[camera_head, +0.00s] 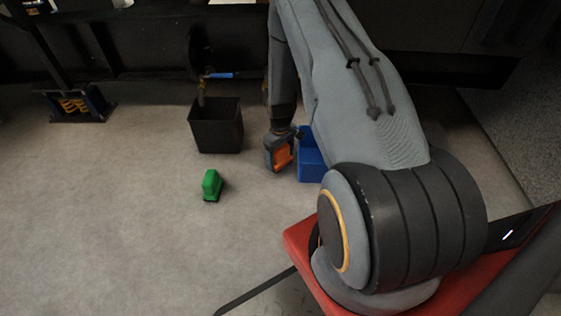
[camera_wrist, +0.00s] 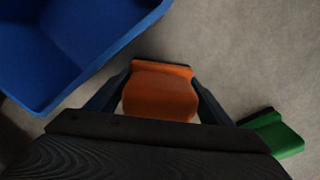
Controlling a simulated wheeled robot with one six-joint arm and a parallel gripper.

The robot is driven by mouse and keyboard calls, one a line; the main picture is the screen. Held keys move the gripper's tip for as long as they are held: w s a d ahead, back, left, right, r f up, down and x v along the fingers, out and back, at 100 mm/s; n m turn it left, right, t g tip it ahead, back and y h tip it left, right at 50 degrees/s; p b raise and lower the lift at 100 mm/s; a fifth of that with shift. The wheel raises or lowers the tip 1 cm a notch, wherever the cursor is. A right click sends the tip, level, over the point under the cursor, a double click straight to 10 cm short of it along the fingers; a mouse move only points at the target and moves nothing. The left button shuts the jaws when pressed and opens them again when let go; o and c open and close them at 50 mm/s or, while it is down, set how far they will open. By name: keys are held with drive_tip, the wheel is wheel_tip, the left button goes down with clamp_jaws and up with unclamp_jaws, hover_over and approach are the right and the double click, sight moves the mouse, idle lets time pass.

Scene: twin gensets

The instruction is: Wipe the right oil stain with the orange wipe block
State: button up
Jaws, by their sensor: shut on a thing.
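The orange wipe block (camera_wrist: 160,92) is held between the two fingers of my gripper (camera_wrist: 163,100) in the wrist view. A dark strip runs along its far edge. In the head view the orange wipe block (camera_head: 282,155) shows at the end of my arm, just left of the blue bin, with my gripper (camera_head: 278,152) shut on it. I cannot tell how high it is above the floor. I cannot make out an oil stain in either view.
A blue bin (camera_head: 310,165) stands right beside my gripper; it also shows in the wrist view (camera_wrist: 128,30). A green block (camera_head: 212,184) lies on the floor. A black bin (camera_head: 217,128) stands behind, below a blue-handled valve (camera_head: 220,75). Floor at left is clear.

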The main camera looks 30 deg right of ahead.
sight(280, 148)
drive_tip(key=shift+s+a+r+p, duration=0.1)
drive_tip(key=shift+r+p, duration=1.65)
drive_tip(key=shift+r, duration=0.85)
